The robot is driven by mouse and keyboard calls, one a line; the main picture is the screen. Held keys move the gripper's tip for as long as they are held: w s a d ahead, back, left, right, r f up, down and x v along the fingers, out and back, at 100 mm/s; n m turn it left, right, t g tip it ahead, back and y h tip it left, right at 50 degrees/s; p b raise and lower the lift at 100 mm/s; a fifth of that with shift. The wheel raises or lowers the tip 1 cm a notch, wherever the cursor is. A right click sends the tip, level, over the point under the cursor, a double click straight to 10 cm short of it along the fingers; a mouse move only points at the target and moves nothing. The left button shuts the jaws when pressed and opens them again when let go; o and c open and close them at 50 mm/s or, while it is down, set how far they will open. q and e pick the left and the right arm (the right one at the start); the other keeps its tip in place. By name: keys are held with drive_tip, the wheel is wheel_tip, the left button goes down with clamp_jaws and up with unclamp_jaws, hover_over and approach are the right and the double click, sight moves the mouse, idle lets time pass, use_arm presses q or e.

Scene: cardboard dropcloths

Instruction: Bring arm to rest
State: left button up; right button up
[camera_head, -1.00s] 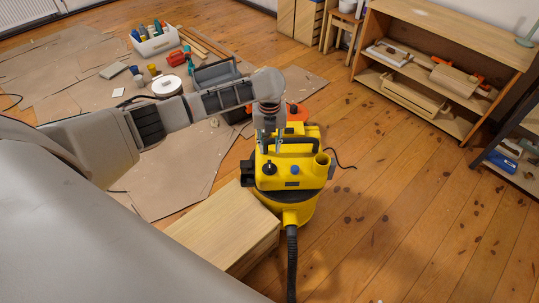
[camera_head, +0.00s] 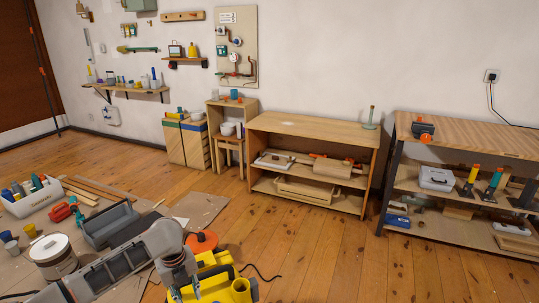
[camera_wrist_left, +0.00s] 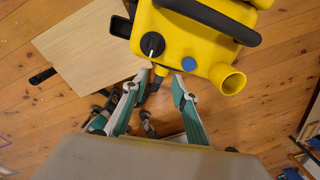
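My left arm comes in from the lower left in the head view. Its gripper (camera_head: 184,292) hangs down at the bottom edge, in front of the yellow vacuum cleaner (camera_head: 215,285). I cannot tell the exact gap between the tips and the vacuum. My right gripper is in neither view.
A grey toolbox (camera_head: 110,222), a white bucket (camera_head: 52,255) and a white caddy (camera_head: 32,196) are on the dropcloths at left. A low wooden shelf (camera_head: 310,125) and a workbench (camera_head: 470,140) line the wall. The floor at centre right is clear.

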use_arm(q)
drive_tip(key=s+d+f+n+t+h+p, duration=0.1)
drive_tip(key=s+d+f+n+t+h, duration=0.1)
drive_tip(key=s+d+f+n, duration=0.35)
drive_tip(key=s+d+f+n+t+h+p, duration=0.25)
drive_tip(key=s+d+n, duration=0.4)
drive_tip(key=d, duration=0.35)
drive_tip(key=s+a+r+n+t+y+p, duration=0.1)
drive_tip(key=s+a+r+n+t, duration=0.1)
drive_tip(key=s+n, duration=0.4)
drive_tip(key=s+a+r+n+t+y+p, duration=0.1)
drive_tip(key=s+a+r+n+t, duration=0.2)
drive_tip(key=s, duration=0.6)
drive_tip(key=a+r+n, duration=0.1)
drive_tip(key=a+n, duration=0.1)
drive_tip(key=n, duration=0.1)
drive_tip(key=shift+s+a+t, duration=0.25)
drive_tip(key=shift+a+t, duration=0.1)
drive_tip(key=shift+a, duration=0.05)
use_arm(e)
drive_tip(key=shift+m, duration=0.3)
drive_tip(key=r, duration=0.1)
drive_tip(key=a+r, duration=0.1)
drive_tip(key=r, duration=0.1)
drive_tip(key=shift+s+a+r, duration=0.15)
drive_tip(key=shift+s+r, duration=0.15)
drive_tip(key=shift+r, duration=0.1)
use_arm(q)
drive_tip(key=shift+y, duration=0.25)
